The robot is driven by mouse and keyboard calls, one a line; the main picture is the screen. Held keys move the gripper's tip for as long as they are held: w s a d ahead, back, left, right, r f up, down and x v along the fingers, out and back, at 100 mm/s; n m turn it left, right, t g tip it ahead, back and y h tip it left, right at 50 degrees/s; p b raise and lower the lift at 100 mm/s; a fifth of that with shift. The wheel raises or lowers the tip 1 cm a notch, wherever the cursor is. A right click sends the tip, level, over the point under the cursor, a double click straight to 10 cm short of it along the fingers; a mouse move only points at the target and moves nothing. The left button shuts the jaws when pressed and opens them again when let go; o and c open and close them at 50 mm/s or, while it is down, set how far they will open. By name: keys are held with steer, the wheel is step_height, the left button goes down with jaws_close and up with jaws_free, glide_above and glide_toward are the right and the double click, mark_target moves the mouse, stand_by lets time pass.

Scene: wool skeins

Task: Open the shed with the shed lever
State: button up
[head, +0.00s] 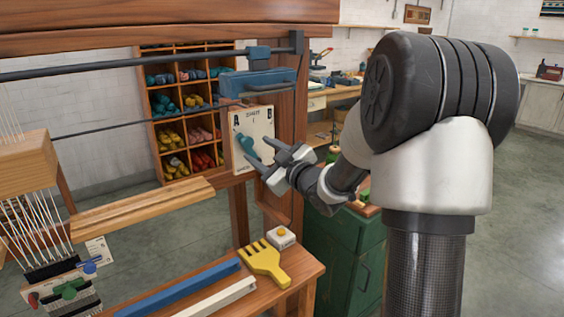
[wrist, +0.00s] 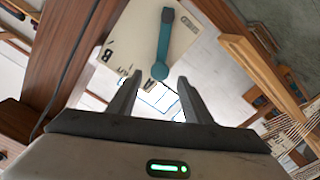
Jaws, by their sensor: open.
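The shed lever (head: 244,142) is teal and sits on a pale plate (head: 266,133) marked A, SHED and B, fixed to the loom's upright post. In the head view it slants toward the A side, its lower part partly behind my gripper (head: 271,165). In the wrist view the lever (wrist: 162,45) crosses the plate (wrist: 120,38), with a dark block at one end and a round teal end near the gap between my fingertips (wrist: 160,80). My gripper is open, fingers apart, in front of the plate. I cannot tell whether a finger touches the lever.
A wooden bench (head: 302,270) below holds a yellow comb (head: 264,262), a small white box (head: 281,237) and blue and white bars. Warp threads and a wooden beam (head: 140,208) are at left. A green cabinet (head: 345,255) stands behind my arm. Wool shelves (head: 182,110) are behind.

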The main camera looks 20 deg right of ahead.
steer(key=p+v, duration=0.1)
steer(key=v, duration=0.9)
steer(key=shift+s, duration=0.2)
steer(key=shift+r, duration=0.1)
steer(key=s+a+f+m+g+h, duration=0.1)
steer(key=s+a+m+g+h, duration=0.2)
steer(key=s, duration=0.6)
steer(key=s+a+m+g+h, duration=0.1)
steer(key=s+a+m+g, duration=0.3)
steer(key=s, duration=0.6)
steer(key=s+a+f+m+g+h, duration=0.1)
steer(key=s+m+g+h, duration=0.15)
steer(key=s+g, duration=0.45)
step_height(320, 180, up, 23)
steer(key=s+t+p, duration=0.1)
steer(key=t+p, duration=0.1)
steer(key=p, duration=2.1)
steer(key=shift+s+f+y, duration=0.2)
steer(key=shift+s+y, duration=0.15)
steer(key=shift+y, duration=0.1)
steer(key=shift+a, duration=0.1)
